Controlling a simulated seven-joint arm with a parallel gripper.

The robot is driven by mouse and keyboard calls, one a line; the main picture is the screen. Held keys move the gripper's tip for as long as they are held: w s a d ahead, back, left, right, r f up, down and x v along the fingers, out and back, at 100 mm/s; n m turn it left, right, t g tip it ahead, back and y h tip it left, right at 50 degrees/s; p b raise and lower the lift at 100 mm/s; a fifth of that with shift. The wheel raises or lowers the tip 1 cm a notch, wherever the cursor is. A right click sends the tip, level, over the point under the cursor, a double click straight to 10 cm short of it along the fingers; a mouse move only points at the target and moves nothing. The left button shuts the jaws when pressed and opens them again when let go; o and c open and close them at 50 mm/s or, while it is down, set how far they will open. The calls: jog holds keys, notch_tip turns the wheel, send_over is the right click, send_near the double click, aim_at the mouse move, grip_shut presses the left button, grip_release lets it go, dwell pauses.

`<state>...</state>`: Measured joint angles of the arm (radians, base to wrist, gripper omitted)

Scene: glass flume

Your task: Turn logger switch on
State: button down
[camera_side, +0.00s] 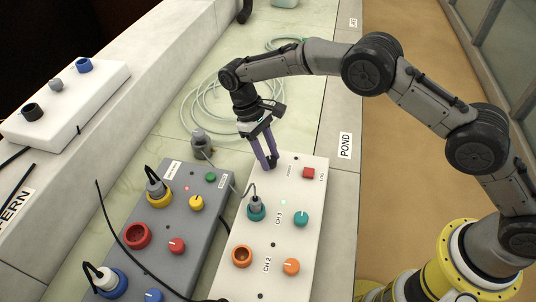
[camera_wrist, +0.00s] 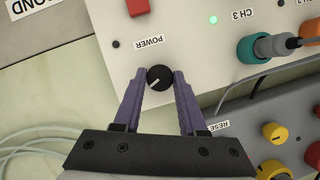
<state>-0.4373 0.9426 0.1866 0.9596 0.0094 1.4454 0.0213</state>
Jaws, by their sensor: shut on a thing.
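A white box (camera_side: 301,224) in the side view carries coloured knobs and sockets. In the wrist view a round black knob (camera_wrist: 160,76) with a pale pointer line sits on the box (camera_wrist: 187,52), beside a POWER label (camera_wrist: 149,43). The line slants across the knob toward lower left. My gripper (camera_wrist: 160,84) has a purple finger on each side of the knob and is shut on it. In the side view my gripper (camera_side: 268,166) reaches down to the far left end of the box, and its fingers hide the knob.
A red square button (camera_side: 308,173) is near the knob. A green light (camera_wrist: 213,20) glows by the CH 3 label. A grey box (camera_side: 190,221) with plugs and cables stands to the left. A coiled pale hose (camera_side: 218,108) lies behind. The walkway at right is clear.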

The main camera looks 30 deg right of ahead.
jog(key=shift+d+m+g+y, duration=0.15)
jog(key=shift+m+y, duration=0.3)
jog(key=shift+m, duration=0.7)
jog(key=shift+m+g+y, duration=0.15)
jog(key=shift+m+y, duration=0.3)
jog(key=shift+m, duration=0.7)
jog(key=shift+c, duration=2.3)
grip_release()
jog(key=v, duration=1.3)
jog(key=shift+r, duration=0.35)
jog(key=shift+w, duration=0.1)
